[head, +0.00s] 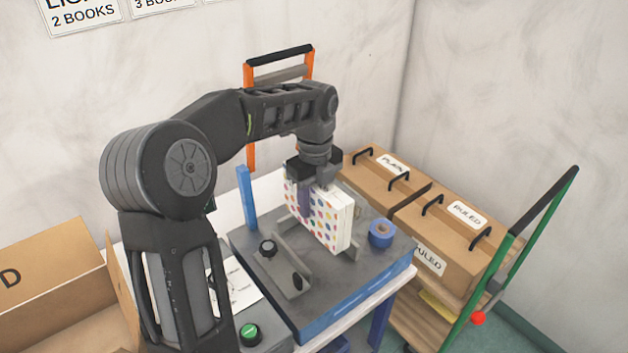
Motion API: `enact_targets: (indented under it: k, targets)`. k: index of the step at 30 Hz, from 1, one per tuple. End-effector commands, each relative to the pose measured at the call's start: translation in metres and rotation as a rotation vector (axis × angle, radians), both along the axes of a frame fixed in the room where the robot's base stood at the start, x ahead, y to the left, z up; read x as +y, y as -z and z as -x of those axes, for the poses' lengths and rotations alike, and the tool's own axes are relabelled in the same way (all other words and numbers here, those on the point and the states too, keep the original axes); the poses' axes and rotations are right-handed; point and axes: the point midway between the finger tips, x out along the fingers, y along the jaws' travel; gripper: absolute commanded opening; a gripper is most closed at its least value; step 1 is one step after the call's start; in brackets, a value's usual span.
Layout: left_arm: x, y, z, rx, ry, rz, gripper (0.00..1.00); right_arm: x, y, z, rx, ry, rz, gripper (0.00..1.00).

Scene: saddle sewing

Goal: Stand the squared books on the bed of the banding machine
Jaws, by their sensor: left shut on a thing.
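The books (325,220) have white covers with coloured dots and stand upright as one block, spines or page edges pale at the right end. My left gripper (315,190) is shut on the books from above. The books are over the grey bed (375,262) of the banding machine, between low metal guides (289,258). I cannot tell whether their lower edge touches the bed. The far side of the books is hidden. My right gripper is not in view.
A blue roll (381,233) sits on the machine's right side and a blue post (247,198) rises at its left. Closed cartons labelled PLAIN and RULED (455,232) stand on a green-handled cart (546,225) at the right. An open carton (50,275) is at the left.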

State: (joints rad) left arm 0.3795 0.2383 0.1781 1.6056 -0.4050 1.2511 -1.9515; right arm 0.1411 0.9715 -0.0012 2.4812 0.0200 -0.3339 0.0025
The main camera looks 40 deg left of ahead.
Motion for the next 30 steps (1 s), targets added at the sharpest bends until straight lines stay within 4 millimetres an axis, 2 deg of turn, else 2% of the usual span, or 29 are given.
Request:
enact_targets:
  k: [17, 23, 30]
  targets:
    - [0.000, 0.001, 0.000, -0.002, 0.002, 0.001, 0.00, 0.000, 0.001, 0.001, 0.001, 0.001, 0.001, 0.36]
    - [0.000, 0.011, 0.000, -0.001, 0.001, 0.000, 0.00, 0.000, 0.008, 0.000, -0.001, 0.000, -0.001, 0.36]
    - [0.000, 0.033, 0.000, -0.001, 0.002, 0.000, 0.00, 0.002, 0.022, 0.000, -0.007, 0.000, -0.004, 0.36]
